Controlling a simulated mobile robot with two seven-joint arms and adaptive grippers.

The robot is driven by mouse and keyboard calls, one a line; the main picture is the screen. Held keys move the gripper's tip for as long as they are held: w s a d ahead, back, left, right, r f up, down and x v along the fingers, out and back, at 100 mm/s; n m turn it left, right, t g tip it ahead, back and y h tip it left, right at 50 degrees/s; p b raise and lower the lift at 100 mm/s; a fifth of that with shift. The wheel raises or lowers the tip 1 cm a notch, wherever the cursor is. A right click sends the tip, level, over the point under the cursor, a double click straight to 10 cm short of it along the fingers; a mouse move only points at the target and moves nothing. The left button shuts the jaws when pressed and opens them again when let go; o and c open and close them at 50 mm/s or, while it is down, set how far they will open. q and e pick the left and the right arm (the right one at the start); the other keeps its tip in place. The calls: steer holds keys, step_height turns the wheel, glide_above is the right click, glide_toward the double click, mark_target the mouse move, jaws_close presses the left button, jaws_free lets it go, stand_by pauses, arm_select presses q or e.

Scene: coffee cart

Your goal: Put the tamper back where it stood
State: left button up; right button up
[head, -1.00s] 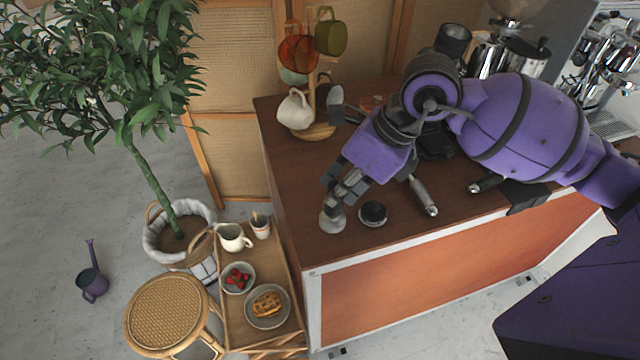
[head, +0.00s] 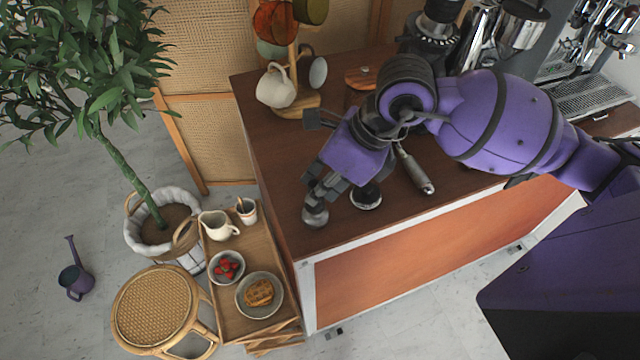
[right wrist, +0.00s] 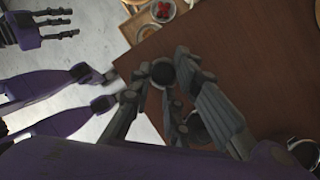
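The tamper (head: 315,215), with a round silver base, hangs at the fingertips of my right gripper (head: 322,194) near the counter's front left corner. In the right wrist view the tamper (right wrist: 162,72) shows as a dark round shape between the fingers of my right gripper (right wrist: 165,92). The fingers are closed around its upper part, which they hide. I cannot tell whether its base touches the wood. In the right wrist view my left gripper (right wrist: 62,23) is far off to the upper left, its fingers apart and empty.
A black round tool (head: 366,197) stands right of the tamper, partly behind my gripper. A portafilter (head: 414,172) lies farther right. The mug tree (head: 293,70) stands at the back left of the brown counter (head: 345,232). A low trolley (head: 235,318) is beyond the left edge.

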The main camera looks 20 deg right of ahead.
steer(key=o, duration=0.4)
steer(key=shift+d, duration=0.1)
steer(key=shift+c, duration=0.2)
steer(key=v, duration=1.2)
steer(key=shift+r, duration=0.1)
